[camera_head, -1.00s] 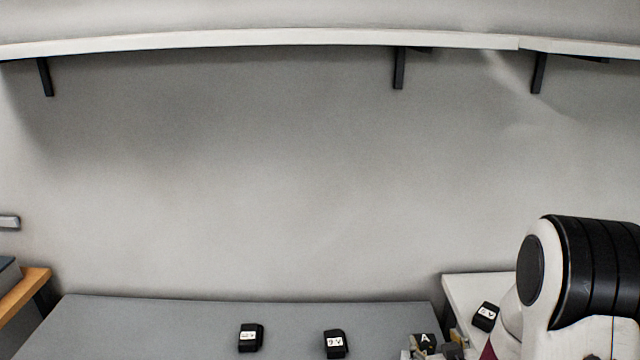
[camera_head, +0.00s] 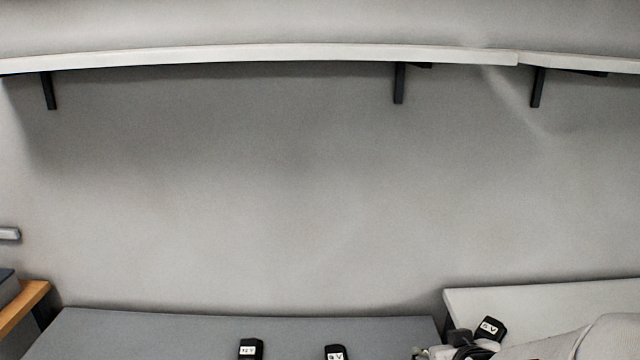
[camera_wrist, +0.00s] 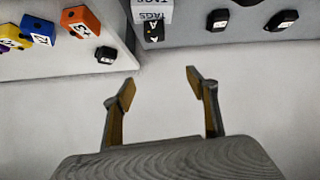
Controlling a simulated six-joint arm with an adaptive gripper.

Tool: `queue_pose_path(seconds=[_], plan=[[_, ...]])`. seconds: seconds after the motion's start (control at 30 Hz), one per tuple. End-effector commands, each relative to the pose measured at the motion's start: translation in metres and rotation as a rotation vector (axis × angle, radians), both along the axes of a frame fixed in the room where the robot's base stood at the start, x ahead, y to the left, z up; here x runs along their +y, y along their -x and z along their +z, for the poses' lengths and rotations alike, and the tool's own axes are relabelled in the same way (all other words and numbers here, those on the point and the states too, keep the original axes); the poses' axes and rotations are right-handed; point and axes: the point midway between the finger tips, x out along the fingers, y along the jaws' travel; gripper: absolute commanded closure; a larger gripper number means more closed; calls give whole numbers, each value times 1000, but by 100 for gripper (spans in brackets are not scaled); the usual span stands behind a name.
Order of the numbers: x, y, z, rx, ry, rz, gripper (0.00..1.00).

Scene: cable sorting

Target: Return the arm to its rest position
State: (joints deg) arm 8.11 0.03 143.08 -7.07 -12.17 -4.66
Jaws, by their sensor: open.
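My gripper (camera_wrist: 160,85) shows in the wrist view with its two fingers spread wide and nothing between them. Below the fingers is only pale, bare floor or surface, beside the table edges. In the head view, part of my pale arm (camera_head: 585,340) shows at the lower right, cut off by the frame. My fingers cannot be made out clearly there.
The grey table (camera_head: 150,325) carries black adapters (camera_head: 250,349) (camera_head: 336,353). Another black adapter (camera_head: 489,328) lies on the white table (camera_head: 580,293) near my arm. The wrist view shows orange (camera_wrist: 80,21) and blue (camera_wrist: 38,29) labelled blocks and a TAGS box (camera_wrist: 153,12).

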Motion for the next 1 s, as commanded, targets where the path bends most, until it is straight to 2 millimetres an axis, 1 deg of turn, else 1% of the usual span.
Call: queue_pose_path(seconds=[0.03,0.1,0.27,0.57,0.87,1.0], plan=[[2,6,8,6,-2,-3,42],[5,15,14,24,-6,-8,42],[11,38,28,65,-18,-16,42],[24,86,51,142,-45,-31,42],[38,142,69,221,-78,-40,42],[44,170,75,256,-93,-41,42]])
